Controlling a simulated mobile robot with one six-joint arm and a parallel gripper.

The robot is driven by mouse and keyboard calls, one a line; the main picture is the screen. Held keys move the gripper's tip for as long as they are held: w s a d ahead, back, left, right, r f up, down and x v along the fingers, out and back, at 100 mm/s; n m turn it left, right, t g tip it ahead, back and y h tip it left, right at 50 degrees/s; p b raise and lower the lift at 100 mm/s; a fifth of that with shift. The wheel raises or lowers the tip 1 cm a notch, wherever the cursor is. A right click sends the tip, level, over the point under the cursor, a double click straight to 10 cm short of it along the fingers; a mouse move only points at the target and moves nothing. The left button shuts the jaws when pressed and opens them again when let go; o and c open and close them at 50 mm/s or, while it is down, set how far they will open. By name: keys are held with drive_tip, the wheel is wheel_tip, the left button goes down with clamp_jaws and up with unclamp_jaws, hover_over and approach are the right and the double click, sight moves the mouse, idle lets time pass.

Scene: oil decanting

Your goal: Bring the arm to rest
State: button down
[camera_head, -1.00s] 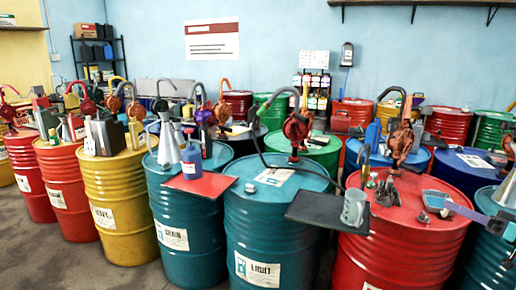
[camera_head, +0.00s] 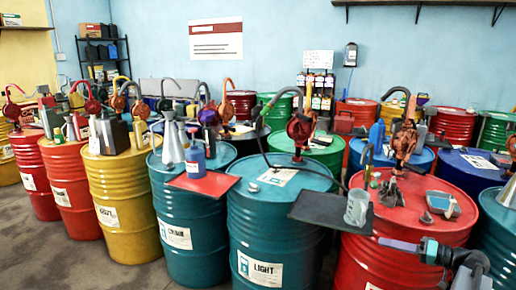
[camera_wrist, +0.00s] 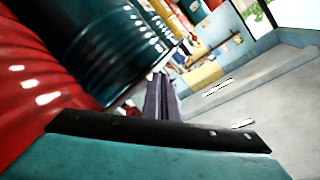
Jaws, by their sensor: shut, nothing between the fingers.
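My gripper (camera_head: 384,241) shows low at the right in the head view, a purple finger pair with a teal and dark wrist behind it. It points left in front of the upper side of the near red drum (camera_head: 400,262), below its rim. In the wrist view the two fingers (camera_wrist: 162,98) lie together, with nothing seen between them. The red drum's side (camera_wrist: 35,85) fills the left of that view, close beside the gripper. Whether they touch cannot be told.
A black tray (camera_head: 306,209) juts out at the red drum's left with a grey mug (camera_head: 357,207) on it. A pump (camera_head: 402,145) and small items stand on the drum top. A teal drum (camera_head: 265,235) is to the left. Grey floor (camera_wrist: 240,115) is open at the wrist view's right.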

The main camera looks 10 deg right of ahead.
drive_tip(key=s+a+f+m+g+h, duration=0.15)
drive_tip(key=a+f+g, duration=0.85)
drive_tip(key=a+f, duration=1.9)
drive_tip(key=s+a+f+g+h, duration=0.3)
drive_tip(key=s+a+f+g, duration=0.2)
drive_tip(key=s+a+f, duration=0.65)
drive_tip(key=s+f+n+g+h, duration=0.1)
drive_tip(key=s+f+h, duration=0.2)
drive_tip(key=s+f, duration=0.2)
drive_tip(key=s+f+n+g+h, duration=0.1)
drive_tip(key=s+f+n+h, duration=0.1)
drive_tip(key=s, duration=0.9)
wheel_tip(320, 180, down, 3)
drive_tip(key=shift+r+g+h, duration=0.15)
drive_tip(key=shift+g+h, duration=0.15)
drive_tip(key=shift+h, duration=0.25)
drive_tip(key=c, duration=2.5)
unclamp_jaws()
